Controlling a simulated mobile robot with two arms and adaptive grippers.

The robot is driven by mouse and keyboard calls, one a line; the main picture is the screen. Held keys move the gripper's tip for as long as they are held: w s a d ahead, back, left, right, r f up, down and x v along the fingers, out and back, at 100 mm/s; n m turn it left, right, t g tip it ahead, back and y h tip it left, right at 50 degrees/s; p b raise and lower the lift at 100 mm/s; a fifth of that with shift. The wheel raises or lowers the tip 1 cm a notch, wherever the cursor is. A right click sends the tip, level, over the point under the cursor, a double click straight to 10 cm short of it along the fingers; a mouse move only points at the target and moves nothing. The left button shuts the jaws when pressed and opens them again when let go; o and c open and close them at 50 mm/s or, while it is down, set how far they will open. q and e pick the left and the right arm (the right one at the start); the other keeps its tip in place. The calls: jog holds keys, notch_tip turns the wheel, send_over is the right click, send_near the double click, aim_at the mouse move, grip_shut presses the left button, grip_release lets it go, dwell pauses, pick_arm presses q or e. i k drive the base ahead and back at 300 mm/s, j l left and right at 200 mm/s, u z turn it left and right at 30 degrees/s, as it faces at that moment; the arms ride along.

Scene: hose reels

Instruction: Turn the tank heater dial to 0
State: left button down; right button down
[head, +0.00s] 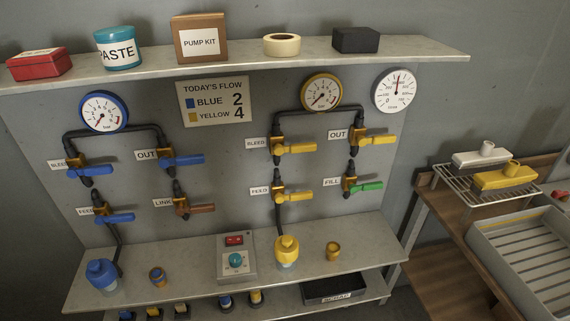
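No lettering naming a tank heater is legible. Neither of my grippers is in view.
A yellow-capped jar (287,251) stands close right of the box. A blue-capped jar (102,274) and small cups stand along the bench. Valves with coloured levers (295,148) and gauges (322,91) are on the panel behind. Bench space before the box is narrow.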

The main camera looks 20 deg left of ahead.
aim_at(234, 259)
jog(key=i+j+u, duration=0.15)
jog(key=u, duration=0.85)
